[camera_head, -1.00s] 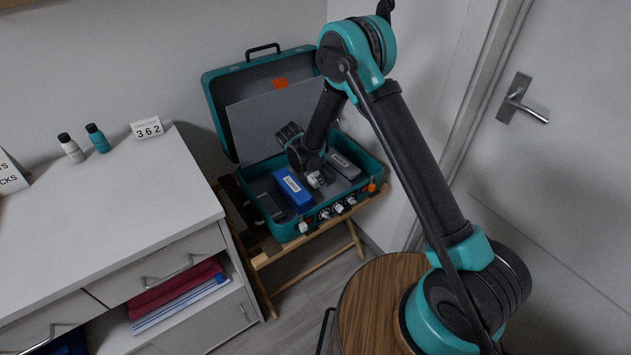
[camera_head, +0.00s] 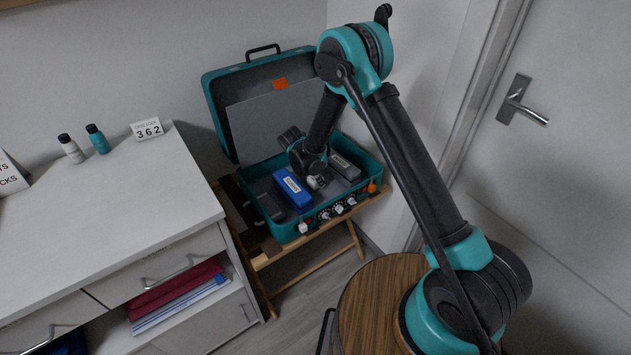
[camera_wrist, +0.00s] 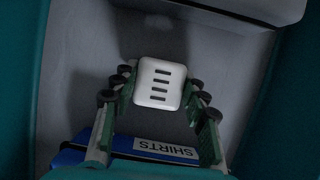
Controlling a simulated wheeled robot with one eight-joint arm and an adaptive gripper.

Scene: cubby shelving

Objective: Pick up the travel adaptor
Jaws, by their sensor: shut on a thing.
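The travel adaptor (camera_wrist: 159,83) is a small white rounded block with several dark slots, in the middle of the wrist view. My gripper (camera_wrist: 160,88) has a finger on each side of it and is shut on it. In the head view, the white adaptor (camera_head: 316,182) shows just below my gripper (camera_head: 314,176), inside the open teal suitcase (camera_head: 288,231). Whether the adaptor touches the case floor or hangs just above it, I cannot tell.
A blue box (camera_head: 291,188) labelled SHIRTS lies left of my gripper in the case, and a dark grey box (camera_head: 345,167) lies right. The raised lid (camera_head: 212,110) stands behind. A wooden stand (camera_head: 262,262) carries the case. A white dresser (camera_head: 120,215) is at left.

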